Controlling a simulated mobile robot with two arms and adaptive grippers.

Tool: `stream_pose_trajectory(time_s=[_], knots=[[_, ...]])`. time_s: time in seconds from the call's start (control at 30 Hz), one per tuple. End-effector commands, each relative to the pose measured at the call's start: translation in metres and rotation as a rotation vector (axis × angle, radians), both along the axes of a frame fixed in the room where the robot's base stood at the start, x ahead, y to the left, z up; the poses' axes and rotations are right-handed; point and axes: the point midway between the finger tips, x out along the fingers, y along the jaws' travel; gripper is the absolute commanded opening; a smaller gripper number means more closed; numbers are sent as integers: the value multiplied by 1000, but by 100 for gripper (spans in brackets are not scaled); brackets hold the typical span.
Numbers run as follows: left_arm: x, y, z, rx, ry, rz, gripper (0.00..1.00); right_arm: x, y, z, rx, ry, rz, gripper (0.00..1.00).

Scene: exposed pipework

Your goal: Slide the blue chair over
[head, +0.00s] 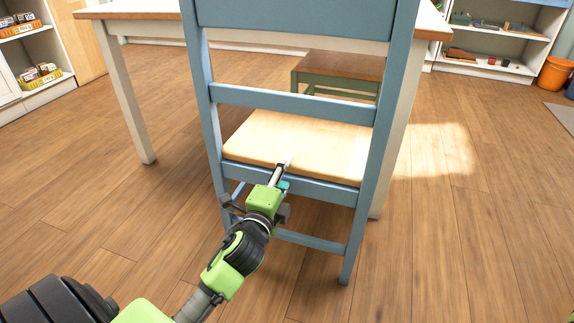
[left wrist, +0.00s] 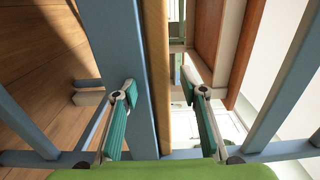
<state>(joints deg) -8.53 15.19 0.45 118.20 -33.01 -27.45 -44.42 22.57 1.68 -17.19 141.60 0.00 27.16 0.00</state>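The blue chair (head: 200,110) stands upright with its back toward me and its pale wooden seat (head: 300,145) facing the table. In the head view my left gripper (head: 281,172) is at the back edge of the seat, by the blue rail just under it. In the left wrist view my left gripper (left wrist: 160,92) has its two fingers apart. The blue rail (left wrist: 118,50) and the seat edge (left wrist: 155,60) run up the picture between and behind the fingers. I cannot tell whether the fingers touch the chair. My right gripper is out of view.
A white-legged table (head: 125,90) with a brown top stands beyond the chair. A green stool with a brown seat (head: 340,65) is under it. Shelves stand at both far sides, with an orange bucket (head: 556,73) at the right. The wooden floor right of the chair is clear.

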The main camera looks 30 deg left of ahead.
Motion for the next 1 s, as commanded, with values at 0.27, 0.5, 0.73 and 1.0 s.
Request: stream_pose_trajectory(time_s=[0.27,0.5,0.73,1.0], knots=[[23,5,0,0,-1,-1,39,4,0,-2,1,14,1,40],[24,5,-1,0,-1,-1,39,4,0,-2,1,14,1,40],[24,5,-1,0,-1,-1,0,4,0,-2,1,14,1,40],[23,5,-5,0,0,-1,0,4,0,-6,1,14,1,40]])
